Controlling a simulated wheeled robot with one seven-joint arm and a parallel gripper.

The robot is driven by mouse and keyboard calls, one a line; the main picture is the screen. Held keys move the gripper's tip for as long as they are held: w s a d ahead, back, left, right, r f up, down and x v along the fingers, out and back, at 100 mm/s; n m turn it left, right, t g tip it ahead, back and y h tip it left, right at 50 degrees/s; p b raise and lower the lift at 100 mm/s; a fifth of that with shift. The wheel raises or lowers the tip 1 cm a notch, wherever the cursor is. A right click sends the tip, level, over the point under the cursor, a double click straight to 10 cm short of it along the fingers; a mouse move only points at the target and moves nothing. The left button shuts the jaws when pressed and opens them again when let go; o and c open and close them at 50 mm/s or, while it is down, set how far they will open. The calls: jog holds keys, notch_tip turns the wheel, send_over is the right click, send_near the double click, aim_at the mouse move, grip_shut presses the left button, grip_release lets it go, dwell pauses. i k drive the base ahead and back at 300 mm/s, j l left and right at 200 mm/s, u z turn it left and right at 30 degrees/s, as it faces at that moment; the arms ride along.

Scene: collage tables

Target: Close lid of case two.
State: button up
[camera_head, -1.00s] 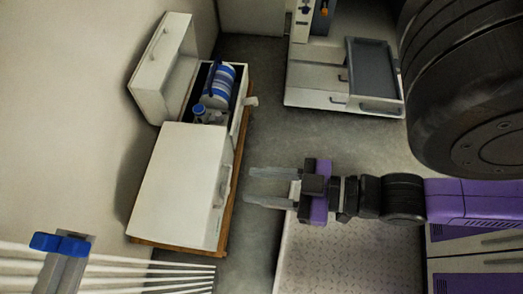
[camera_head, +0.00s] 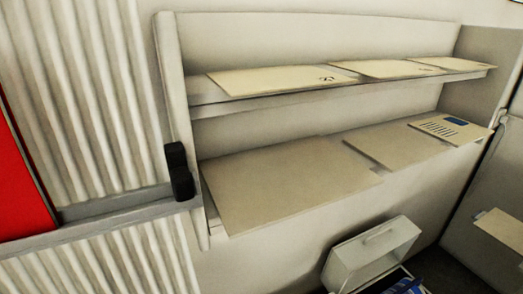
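A white case stands at the bottom right, cut off by the lower edge of the picture. Its lid (camera_head: 370,255) is raised, with a handle along it. Blue things (camera_head: 403,286) show in the open case below the lid. No number is readable on it, so I cannot tell whether it is case two. The closed white case seen earlier is out of view. My gripper is out of view.
A wall shelf unit (camera_head: 174,80) carries several flat panels, including a large one (camera_head: 285,185) on the lower shelf. A grey bar (camera_head: 125,205) with a black fitting (camera_head: 178,172) crosses the ribbed wall at left. A red panel (camera_head: 18,180) stands far left.

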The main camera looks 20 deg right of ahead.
aim_at(354, 263)
jog(key=i+j+z, duration=0.1)
jog(key=z, duration=0.25)
jog(key=i+j+z, duration=0.1)
jog(key=z, duration=0.25)
jog(key=i+j+z, duration=0.1)
jog(key=z, duration=0.25)
